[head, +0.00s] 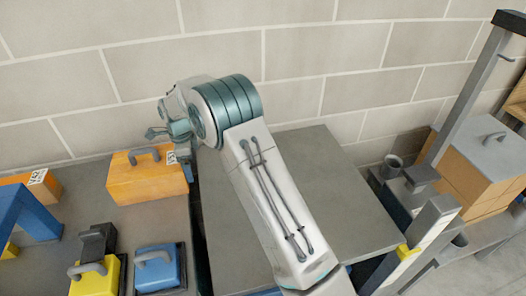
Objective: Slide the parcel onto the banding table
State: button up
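An orange box-shaped parcel (135,183) with a grey handle on top and a white label at its upper right corner stands on a grey surface (140,218) at left. A flat, bare grey table (330,200) lies to the right of that surface, past a dark gap; it seems to be the banding table. My gripper (157,132) is over the back right part of the parcel, close to its handle. Whether it touches the handle cannot be told. Its fingers are small and partly hidden by my wrist, so their opening is unclear. My forearm crosses over the table and hides part of it.
A yellow block (95,279) and a blue block (157,268), both with handles, stand in front of the parcel. A blue stand (25,212) and another orange box (42,190) are at far left. A grey post (470,95) and a large tan box (470,172) stand at right. A brick wall closes the back.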

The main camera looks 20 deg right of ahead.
jog(key=shift+a, duration=0.65)
dwell(0.3)
jog(key=shift+d, duration=0.15)
notch_tip(320, 180, up, 13)
jog(key=d+p, duration=0.2)
jog(key=p, duration=0.6)
jog(key=shift+d, duration=0.4)
